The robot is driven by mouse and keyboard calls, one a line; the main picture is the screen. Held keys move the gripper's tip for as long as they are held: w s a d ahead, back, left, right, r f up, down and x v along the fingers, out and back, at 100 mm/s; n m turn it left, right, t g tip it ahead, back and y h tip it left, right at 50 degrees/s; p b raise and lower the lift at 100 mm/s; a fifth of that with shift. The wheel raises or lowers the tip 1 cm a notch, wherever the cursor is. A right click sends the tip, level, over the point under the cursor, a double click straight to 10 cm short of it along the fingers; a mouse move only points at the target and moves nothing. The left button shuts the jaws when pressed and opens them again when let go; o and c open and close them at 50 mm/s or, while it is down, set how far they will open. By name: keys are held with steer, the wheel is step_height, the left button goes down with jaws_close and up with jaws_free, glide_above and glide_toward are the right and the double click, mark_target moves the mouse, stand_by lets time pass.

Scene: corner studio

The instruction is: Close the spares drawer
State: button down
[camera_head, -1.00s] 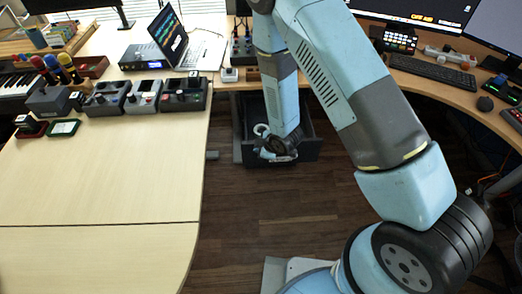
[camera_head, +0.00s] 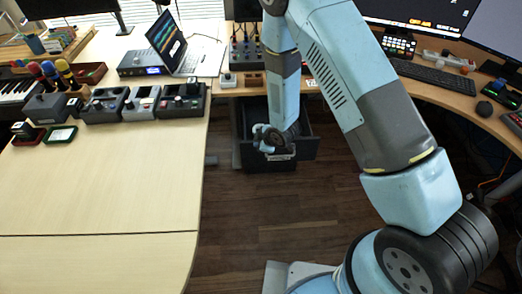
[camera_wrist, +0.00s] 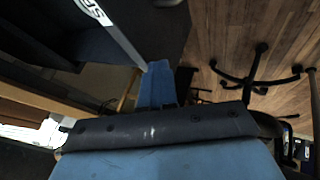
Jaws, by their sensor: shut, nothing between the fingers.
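The spares drawer (camera_head: 309,151) is a dark grey drawer pulled out under the far desk, in the middle of the head view. My gripper (camera_head: 270,139) is at its front, at the end of the pale blue arm, and overlaps the front panel in the picture. I cannot tell whether it touches the panel. The fingers are too small and partly hidden here, but the jaws are shut and empty. The wrist view shows a pale label strip (camera_wrist: 97,14) with dark letters, partly cut off, on a dark surface close by.
A light wooden desk (camera_head: 100,185) stands at left with control boxes and a laptop. A curved desk (camera_head: 440,85) with a keyboard and screens runs along the right. Bare wood floor (camera_head: 260,205) lies before the drawer. A chair base (camera_wrist: 250,78) shows in the wrist view.

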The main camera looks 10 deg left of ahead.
steer(key=w+a, duration=0.2)
steer(key=w, duration=0.7)
steer(key=w+a, duration=0.2)
steer(key=w, duration=0.8)
steer(key=shift+w+a, duration=0.25)
steer(key=shift+a, duration=0.15)
